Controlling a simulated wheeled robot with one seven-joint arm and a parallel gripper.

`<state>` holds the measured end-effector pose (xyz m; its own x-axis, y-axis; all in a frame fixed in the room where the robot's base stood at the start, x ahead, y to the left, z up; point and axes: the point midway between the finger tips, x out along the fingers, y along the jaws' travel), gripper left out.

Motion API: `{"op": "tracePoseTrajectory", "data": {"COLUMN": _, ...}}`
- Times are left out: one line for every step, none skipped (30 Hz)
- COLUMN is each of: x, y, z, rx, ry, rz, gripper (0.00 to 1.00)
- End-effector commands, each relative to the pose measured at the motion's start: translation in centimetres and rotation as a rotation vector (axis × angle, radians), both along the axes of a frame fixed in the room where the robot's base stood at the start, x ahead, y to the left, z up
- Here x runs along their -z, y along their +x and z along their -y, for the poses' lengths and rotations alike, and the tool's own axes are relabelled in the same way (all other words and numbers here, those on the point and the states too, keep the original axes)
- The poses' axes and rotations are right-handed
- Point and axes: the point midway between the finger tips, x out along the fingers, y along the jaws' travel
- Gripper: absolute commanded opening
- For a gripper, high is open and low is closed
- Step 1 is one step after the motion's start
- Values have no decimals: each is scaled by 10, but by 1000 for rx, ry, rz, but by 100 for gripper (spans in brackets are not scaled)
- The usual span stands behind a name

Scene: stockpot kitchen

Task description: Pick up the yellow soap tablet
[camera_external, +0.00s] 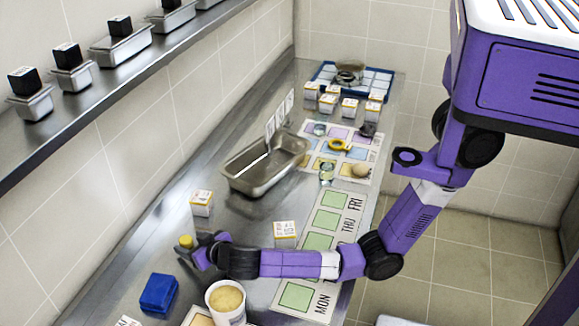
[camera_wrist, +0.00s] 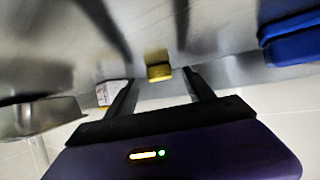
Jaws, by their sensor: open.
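The yellow soap tablet (camera_external: 187,241) is a small yellow block near the left side of the steel counter, just off the end of my gripper (camera_external: 203,250). In the wrist view the tablet (camera_wrist: 158,66) lies between the lines of my two dark fingers, at or just beyond the fingertips of my gripper (camera_wrist: 160,77). The fingers are spread apart and nothing is held. I cannot tell whether a finger touches the tablet.
A blue block (camera_external: 159,293) lies nearby, with a white tub (camera_external: 226,301) to its right. White labelled boxes (camera_external: 201,203) (camera_external: 285,233) stand near my arm. A steel pan (camera_external: 265,165) is farther back. Weekday mats (camera_external: 320,240) line the right edge.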

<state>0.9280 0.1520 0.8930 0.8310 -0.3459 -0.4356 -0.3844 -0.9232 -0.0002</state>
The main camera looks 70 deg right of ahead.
Motion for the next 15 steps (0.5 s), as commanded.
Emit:
{"op": "tracePoseTrajectory", "data": {"x": 2, "y": 6, "z": 2, "rx": 0, "ry": -1, "rz": 0, "gripper": 61}}
{"op": "tracePoseTrajectory", "data": {"x": 4, "y": 9, "z": 3, "rx": 0, "ry": -2, "rz": -1, "gripper": 61}}
{"op": "tracePoseTrajectory", "data": {"x": 5, "y": 12, "z": 4, "rx": -1, "ry": -2, "rz": -1, "gripper": 61}}
{"op": "tracePoseTrajectory", "data": {"x": 6, "y": 14, "z": 5, "rx": -2, "ry": -1, "rz": -1, "gripper": 61}}
{"op": "tracePoseTrajectory", "data": {"x": 7, "y": 15, "z": 6, "rx": -2, "ry": -1, "rz": -1, "gripper": 61}}
{"op": "tracePoseTrajectory", "data": {"x": 8, "y": 17, "z": 6, "rx": -1, "ry": 0, "rz": 0, "gripper": 61}}
{"op": "tracePoseTrajectory", "data": {"x": 8, "y": 17, "z": 6, "rx": -1, "ry": 0, "rz": 0, "gripper": 61}}
{"op": "tracePoseTrajectory", "data": {"x": 9, "y": 17, "z": 7, "rx": -1, "ry": 0, "rz": 0, "gripper": 61}}
{"op": "tracePoseTrajectory", "data": {"x": 9, "y": 17, "z": 6, "rx": -2, "ry": 0, "rz": 1, "gripper": 61}}
{"op": "tracePoseTrajectory", "data": {"x": 9, "y": 17, "z": 6, "rx": -2, "ry": 0, "rz": 1, "gripper": 61}}
{"op": "tracePoseTrajectory", "data": {"x": 9, "y": 17, "z": 6, "rx": -2, "ry": 0, "rz": 1, "gripper": 61}}
{"op": "tracePoseTrajectory", "data": {"x": 9, "y": 17, "z": 6, "rx": -2, "ry": 0, "rz": 1, "gripper": 61}}
{"op": "tracePoseTrajectory", "data": {"x": 9, "y": 17, "z": 6, "rx": -2, "ry": 0, "rz": 1, "gripper": 60}}
{"op": "tracePoseTrajectory", "data": {"x": 9, "y": 17, "z": 6, "rx": -2, "ry": 0, "rz": 1, "gripper": 54}}
{"op": "tracePoseTrajectory", "data": {"x": 9, "y": 17, "z": 6, "rx": -2, "ry": 0, "rz": 1, "gripper": 46}}
